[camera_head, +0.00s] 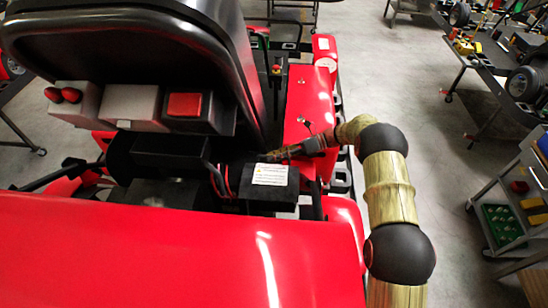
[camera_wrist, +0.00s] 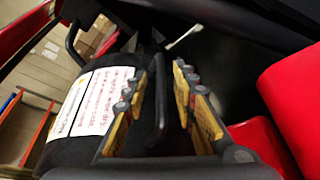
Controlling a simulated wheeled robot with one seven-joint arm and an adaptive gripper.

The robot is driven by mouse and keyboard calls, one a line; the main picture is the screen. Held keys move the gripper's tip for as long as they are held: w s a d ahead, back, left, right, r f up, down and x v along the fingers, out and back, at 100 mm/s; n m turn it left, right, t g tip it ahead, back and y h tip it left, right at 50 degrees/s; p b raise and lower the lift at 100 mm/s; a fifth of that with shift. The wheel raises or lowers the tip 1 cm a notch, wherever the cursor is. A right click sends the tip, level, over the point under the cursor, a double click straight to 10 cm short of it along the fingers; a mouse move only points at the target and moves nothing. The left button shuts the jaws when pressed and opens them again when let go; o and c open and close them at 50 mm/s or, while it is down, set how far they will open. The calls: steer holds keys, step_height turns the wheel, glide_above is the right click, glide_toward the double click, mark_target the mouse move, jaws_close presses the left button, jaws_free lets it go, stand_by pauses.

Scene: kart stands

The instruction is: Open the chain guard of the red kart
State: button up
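The red kart's black chain guard (camera_head: 270,192) sits behind the seat and carries a white label with red print. In the wrist view the guard (camera_wrist: 62,145) fills the left side, with the label facing up. My gripper (camera_head: 278,155) reaches in from the right, just above the guard's far edge. In the wrist view my gripper (camera_wrist: 160,110) is open, with yellow-padded fingers on either side of a thin black upright bar (camera_wrist: 160,88). Gaps show between the bar and the fingers. I cannot tell for certain that this bar belongs to the guard. The guard looks closed.
The black seat (camera_head: 120,45) stands close on the left of my gripper. Red bodywork (camera_head: 150,255) covers the near side, and a red side pod (camera_head: 308,100) lies beyond the gripper. A tool cart (camera_head: 510,200) and tables stand at the right, with bare floor between.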

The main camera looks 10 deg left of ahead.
steer(key=v, duration=1.1)
steer(key=shift+d, duration=0.25)
steer(key=shift+w+r, duration=0.1)
